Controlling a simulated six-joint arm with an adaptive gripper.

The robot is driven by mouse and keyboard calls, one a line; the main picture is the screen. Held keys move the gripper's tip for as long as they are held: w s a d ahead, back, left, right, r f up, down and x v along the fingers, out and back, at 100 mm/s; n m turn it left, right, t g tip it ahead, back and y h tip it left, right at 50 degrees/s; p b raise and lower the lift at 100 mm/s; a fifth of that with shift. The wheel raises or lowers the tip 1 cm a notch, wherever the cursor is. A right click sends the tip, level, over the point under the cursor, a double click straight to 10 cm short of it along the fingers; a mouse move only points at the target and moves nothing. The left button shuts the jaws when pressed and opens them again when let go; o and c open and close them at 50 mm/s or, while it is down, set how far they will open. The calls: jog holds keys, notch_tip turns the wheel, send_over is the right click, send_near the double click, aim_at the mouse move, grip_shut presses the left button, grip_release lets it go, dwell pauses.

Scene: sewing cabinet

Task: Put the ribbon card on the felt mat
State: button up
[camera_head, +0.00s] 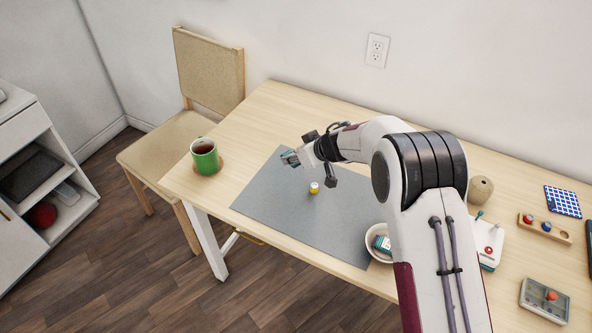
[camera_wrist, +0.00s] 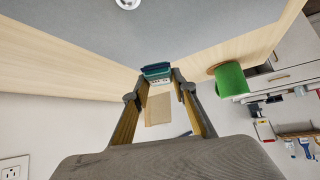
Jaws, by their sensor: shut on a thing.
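My gripper (camera_head: 291,158) is shut on a small teal, dark blue and white piece, which looks like the ribbon card (camera_head: 289,157). In the wrist view the card (camera_wrist: 157,72) sits between the two fingertips (camera_wrist: 156,78). The grey felt mat (camera_head: 262,196) lies flat on the table. In the head view the gripper and card appear over the mat's far left part, seemingly above it; the exact height is hard to tell. The mat (camera_wrist: 180,30) also fills the top of the wrist view.
A small yellow-and-white spool (camera_head: 314,188) stands on the mat. A white bowl (camera_head: 370,240) at its right edge holds a teal item (camera_head: 383,244). A green mug (camera_head: 205,157) stands on a coaster to the left. The mat's left and front parts are bare.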

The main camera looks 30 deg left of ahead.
jog(key=shift+f, duration=0.8)
jog(key=shift+f, duration=1.85)
jog(key=shift+f, duration=0.2)
jog(key=o, duration=0.9)
jog(key=shift+r, duration=0.25)
jog(key=shift+s+d+r, duration=0.1)
jog(key=shift+d+r, duration=0.35)
jog(key=shift+v, duration=5.35)
